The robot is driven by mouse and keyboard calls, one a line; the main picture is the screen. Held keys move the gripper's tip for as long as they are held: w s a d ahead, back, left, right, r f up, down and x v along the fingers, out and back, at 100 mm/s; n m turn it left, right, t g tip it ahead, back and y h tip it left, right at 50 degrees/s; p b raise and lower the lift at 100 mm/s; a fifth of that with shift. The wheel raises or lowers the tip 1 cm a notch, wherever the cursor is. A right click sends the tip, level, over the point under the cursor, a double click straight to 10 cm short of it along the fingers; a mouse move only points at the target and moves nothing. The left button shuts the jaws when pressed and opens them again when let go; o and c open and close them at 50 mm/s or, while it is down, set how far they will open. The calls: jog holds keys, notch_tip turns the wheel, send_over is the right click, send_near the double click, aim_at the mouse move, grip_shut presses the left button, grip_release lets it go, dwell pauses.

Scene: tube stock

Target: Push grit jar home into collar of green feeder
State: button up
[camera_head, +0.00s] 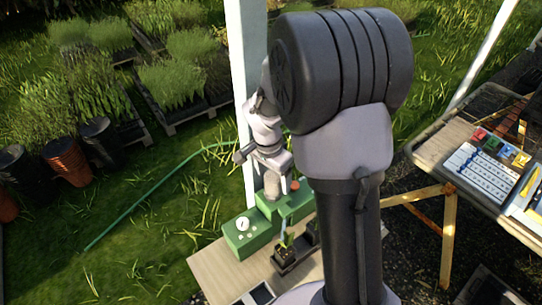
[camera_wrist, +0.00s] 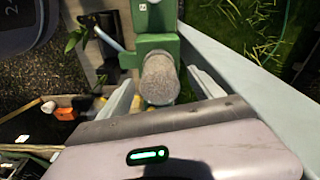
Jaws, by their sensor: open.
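The green feeder (camera_head: 246,236) stands on a wooden board, with a round white gauge on its front. It also shows in the wrist view (camera_wrist: 152,45). The grit jar (camera_wrist: 160,80), a grey speckled cylinder, stands at the feeder's green collar in the wrist view. It shows below my gripper in the head view (camera_head: 272,186). How deep it sits in the collar cannot be told. My gripper (camera_head: 268,160) is open above the feeder. In the wrist view its two pale fingers (camera_wrist: 160,84) are on either side of the jar, with gaps visible.
A black planter with a seedling (camera_head: 288,254) stands in front of the feeder on the wooden board (camera_head: 210,268). A green hose (camera_head: 150,203) runs over the grass. A white post (camera_head: 243,90) rises close behind my gripper. A table with trays (camera_head: 482,175) is at right.

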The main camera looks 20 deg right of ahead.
notch_tip(320, 180, up, 15)
jog(key=a+p, duration=0.1)
jog(key=p, duration=0.2)
jog(key=shift+s+a+f, duration=0.2)
jog(key=shift+s+a, duration=0.15)
jog(key=shift+s, duration=0.05)
